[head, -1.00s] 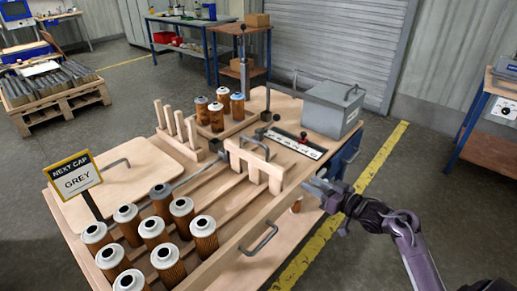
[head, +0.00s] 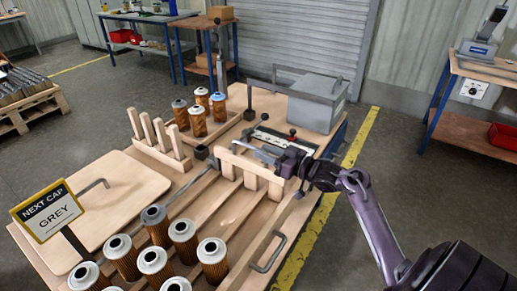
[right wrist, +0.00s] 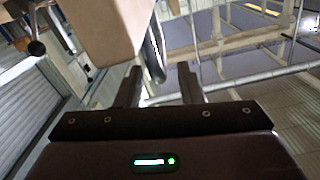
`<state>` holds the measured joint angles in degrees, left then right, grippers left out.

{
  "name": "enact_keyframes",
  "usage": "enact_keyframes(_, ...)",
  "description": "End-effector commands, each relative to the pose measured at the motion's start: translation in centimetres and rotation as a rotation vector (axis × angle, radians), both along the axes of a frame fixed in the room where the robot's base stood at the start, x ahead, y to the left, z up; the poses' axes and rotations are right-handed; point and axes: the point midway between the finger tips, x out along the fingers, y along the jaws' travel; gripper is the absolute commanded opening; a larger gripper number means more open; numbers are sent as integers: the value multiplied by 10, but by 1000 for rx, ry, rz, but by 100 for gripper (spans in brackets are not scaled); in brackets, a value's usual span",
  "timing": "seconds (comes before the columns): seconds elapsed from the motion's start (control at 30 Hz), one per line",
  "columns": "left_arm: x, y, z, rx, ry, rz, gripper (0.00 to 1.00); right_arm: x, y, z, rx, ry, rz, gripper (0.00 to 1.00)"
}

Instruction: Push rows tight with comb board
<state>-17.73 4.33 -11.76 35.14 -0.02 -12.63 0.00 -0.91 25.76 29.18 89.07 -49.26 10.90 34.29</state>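The wooden comb board (head: 238,165) stands upright on its prongs across the lane rails, with a dark curved handle on top. My right gripper (head: 268,153) is at this handle, coming from the right. In the right wrist view my gripper's two fingers (right wrist: 160,85) are apart, with the handle (right wrist: 154,55) just beyond them, slightly left of their middle; I see no grip on it. Several filter cartridges (head: 184,240) stand in rows in the near lanes, most with pale caps and one with a grey cap (head: 154,216). My left gripper is out of view.
A "NEXT CAP GREY" sign (head: 47,210) stands at the left by a wooden lid (head: 110,195) with a handle. A rack with upright pegs (head: 160,145), several more cartridges (head: 197,122) and a grey box (head: 318,102) are farther back. A metal handle (head: 268,252) is on the near side.

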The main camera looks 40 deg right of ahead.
Motion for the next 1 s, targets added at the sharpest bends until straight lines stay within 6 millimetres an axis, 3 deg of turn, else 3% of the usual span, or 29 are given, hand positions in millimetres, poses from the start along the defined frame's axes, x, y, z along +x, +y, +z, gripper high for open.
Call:
enact_keyframes(0.2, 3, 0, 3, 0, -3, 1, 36, 20, 8, 0, 1, -1, 0, 34)
enact_keyframes(0.5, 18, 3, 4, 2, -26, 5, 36, 22, 9, -1, 0, 1, 0, 34)
enact_keyframes(0.77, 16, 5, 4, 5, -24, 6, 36, 22, 9, -1, 0, 1, 0, 0)
enact_keyframes(1.0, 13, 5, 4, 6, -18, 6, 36, 22, 9, -1, 0, 1, 0, 0)
